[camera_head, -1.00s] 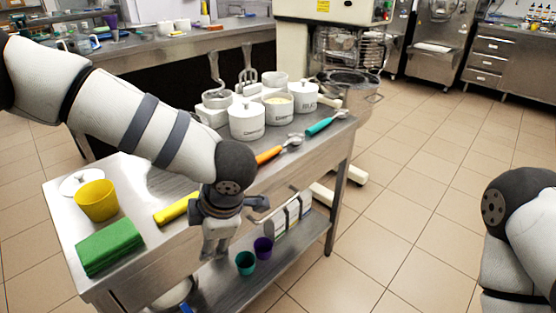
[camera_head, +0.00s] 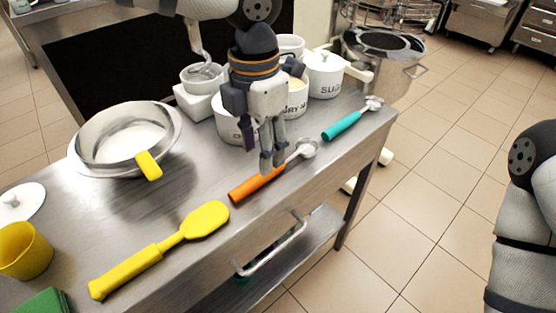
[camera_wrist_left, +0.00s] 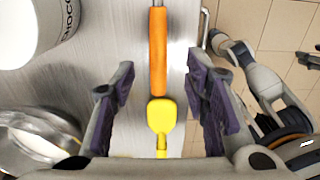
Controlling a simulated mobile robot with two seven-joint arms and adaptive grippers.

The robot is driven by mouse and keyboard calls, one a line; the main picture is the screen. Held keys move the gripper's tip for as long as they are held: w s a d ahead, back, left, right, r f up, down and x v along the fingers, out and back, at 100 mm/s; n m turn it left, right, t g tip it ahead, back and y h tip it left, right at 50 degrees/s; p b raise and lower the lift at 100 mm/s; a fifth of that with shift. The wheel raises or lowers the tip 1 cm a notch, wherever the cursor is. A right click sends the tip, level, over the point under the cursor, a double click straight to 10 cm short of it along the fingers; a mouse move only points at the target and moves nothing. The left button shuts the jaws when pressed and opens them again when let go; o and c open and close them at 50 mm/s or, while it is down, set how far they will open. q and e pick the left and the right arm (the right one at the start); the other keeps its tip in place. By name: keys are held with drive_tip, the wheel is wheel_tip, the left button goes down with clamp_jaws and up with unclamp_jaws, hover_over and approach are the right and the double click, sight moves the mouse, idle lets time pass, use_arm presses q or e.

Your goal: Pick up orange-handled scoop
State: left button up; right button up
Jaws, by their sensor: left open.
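The orange-handled scoop (camera_head: 257,184) lies on the steel table, its metal bowl pointing to the back right. My left gripper (camera_head: 271,166) is open and empty, pointing down over the scoop, with its fingertips hiding part of it. In the left wrist view the orange handle (camera_wrist_left: 158,52) runs upright in the picture, ahead of and between the two open fingers (camera_wrist_left: 164,98). A gap shows on either side of it. The scoop's bowl is out of that view. My right arm enters the head view at the right, with its gripper outside that picture.
A yellow spatula (camera_head: 206,220) lies near the handle's end. A teal-handled scoop (camera_head: 342,126) lies to the right. White canisters (camera_head: 325,75) stand close behind the gripper. A metal bowl (camera_head: 90,150) is at the left. The table's front edge is near.

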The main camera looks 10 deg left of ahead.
sight(275, 170)
use_arm(q)
drive_tip(key=f, duration=0.6)
drive_tip(key=shift+w+f, duration=0.2)
drive_tip(key=shift+f, duration=0.1)
clamp_jaws()
